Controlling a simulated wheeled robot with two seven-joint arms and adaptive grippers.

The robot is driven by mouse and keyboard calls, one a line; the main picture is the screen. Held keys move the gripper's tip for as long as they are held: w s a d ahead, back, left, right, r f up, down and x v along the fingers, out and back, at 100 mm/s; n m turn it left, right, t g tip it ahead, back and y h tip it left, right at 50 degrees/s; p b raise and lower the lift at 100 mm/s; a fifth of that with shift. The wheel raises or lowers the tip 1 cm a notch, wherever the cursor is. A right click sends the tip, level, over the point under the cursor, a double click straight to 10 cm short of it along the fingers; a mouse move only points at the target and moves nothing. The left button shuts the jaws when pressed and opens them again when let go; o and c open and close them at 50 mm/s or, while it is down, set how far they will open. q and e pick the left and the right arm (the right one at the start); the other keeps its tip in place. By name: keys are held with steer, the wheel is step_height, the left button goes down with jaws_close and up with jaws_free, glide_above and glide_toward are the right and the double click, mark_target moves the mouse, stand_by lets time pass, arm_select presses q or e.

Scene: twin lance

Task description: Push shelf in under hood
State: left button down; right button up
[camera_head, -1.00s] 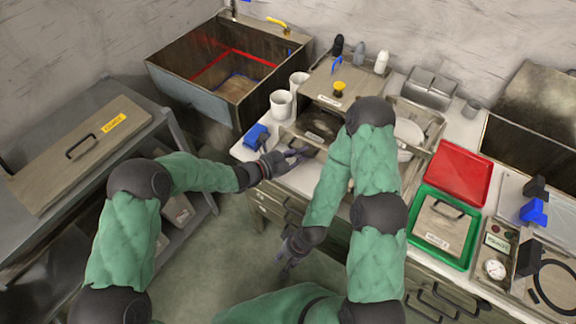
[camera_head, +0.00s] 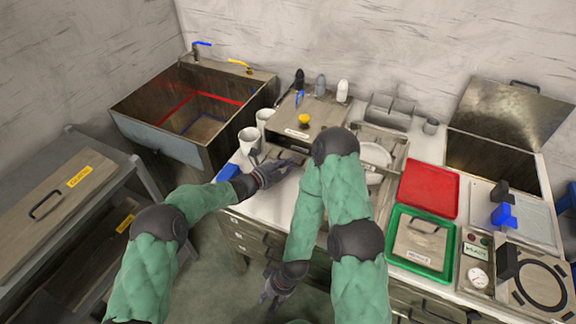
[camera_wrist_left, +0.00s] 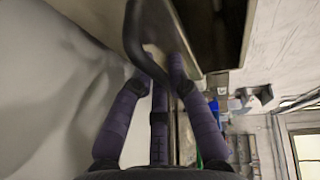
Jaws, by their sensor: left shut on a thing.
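The hood (camera_head: 318,113) is a box with a yellow knob on top, at the back of the counter. The shelf (camera_head: 290,153) shows as a narrow strip at the hood's front, mostly hidden by my left gripper and right arm. My left gripper (camera_head: 288,166) is at the shelf's front edge. In the left wrist view, its dark fingers (camera_wrist_left: 162,75) are shut at a black bar handle (camera_wrist_left: 137,35). The exact contact is partly hidden. My right gripper (camera_head: 275,290) hangs low in front of the drawers, apart from the shelf; its finger opening is unclear.
White cups (camera_head: 249,139) stand left of the hood, close to my left gripper. A blue object (camera_head: 228,172) lies by my left wrist. A red tray (camera_head: 428,188) and green tray (camera_head: 447,264) lie to the right. A deep sink (camera_head: 150,137) is at left.

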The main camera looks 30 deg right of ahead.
arm_select(q)
steer(key=shift+w+r, duration=0.1)
steer(key=c, duration=1.5)
jaws_free()
steer(key=shift+d, duration=0.15)
steer(key=shift+o, duration=0.2)
steer(key=v, duration=1.2)
